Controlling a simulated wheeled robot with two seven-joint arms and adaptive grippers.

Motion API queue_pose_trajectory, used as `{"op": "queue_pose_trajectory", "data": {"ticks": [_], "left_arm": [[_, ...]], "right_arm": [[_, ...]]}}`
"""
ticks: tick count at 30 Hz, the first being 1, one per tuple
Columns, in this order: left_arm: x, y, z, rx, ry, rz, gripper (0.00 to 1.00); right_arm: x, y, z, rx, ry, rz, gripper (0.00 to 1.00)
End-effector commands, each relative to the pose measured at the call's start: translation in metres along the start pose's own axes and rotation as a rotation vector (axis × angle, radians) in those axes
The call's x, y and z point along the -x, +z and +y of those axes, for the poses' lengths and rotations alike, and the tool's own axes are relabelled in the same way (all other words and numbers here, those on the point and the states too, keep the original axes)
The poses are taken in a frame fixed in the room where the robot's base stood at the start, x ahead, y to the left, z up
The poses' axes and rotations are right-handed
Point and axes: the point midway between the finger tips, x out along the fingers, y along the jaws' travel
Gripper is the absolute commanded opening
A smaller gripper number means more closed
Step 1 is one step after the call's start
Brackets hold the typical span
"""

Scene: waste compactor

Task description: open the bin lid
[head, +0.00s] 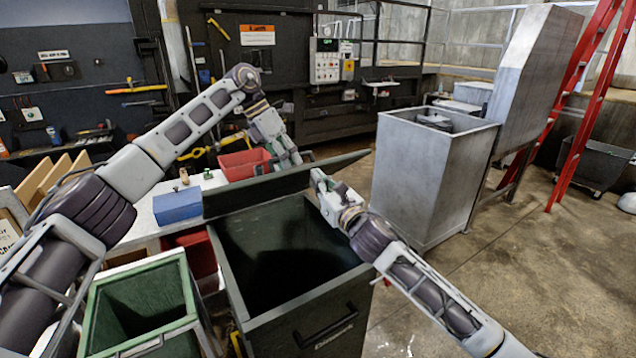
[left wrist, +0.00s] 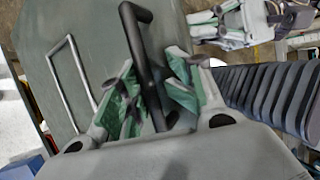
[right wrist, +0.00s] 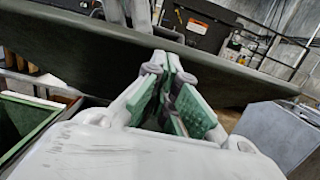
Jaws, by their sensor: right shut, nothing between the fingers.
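The dark green bin (head: 240,290) stands at the centre front with its top open and a dark interior. Its lid (head: 245,193) is raised along the far rim and tilted. The lid also fills much of the left wrist view (left wrist: 80,25), and its dark face crosses the right wrist view (right wrist: 70,55). My left gripper (head: 290,160) is on the lid's far side. In the left wrist view its fingers sit either side of the lid's black handle (left wrist: 135,30); whether both pads touch it is unclear. My right gripper (head: 318,175) is shut and empty, near the lid's inner face.
A smaller green-rimmed bin (head: 135,345) stands at the left. A grey metal bin (head: 420,175) stands to the right, with open concrete floor (head: 510,270) in front.

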Motion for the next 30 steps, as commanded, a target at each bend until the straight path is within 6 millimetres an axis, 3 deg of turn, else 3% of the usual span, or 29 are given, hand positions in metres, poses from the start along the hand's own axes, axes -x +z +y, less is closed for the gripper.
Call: {"op": "queue_pose_trajectory", "data": {"ticks": [8,24,30], "left_arm": [[0.017,0.001,0.000,-0.001,0.003,-0.004,0.34],[0.089,0.001,0.000,0.000,0.000,-0.002,0.34],[0.107,0.001,0.000,-0.001,0.000,0.000,0.34]], "right_arm": [[0.000,0.000,-0.001,0.000,-0.001,0.001,0.00],[0.001,-0.003,-0.001,0.000,-0.001,0.005,0.00],[0.001,-0.003,-0.001,0.000,-0.001,0.005,0.00]]}}
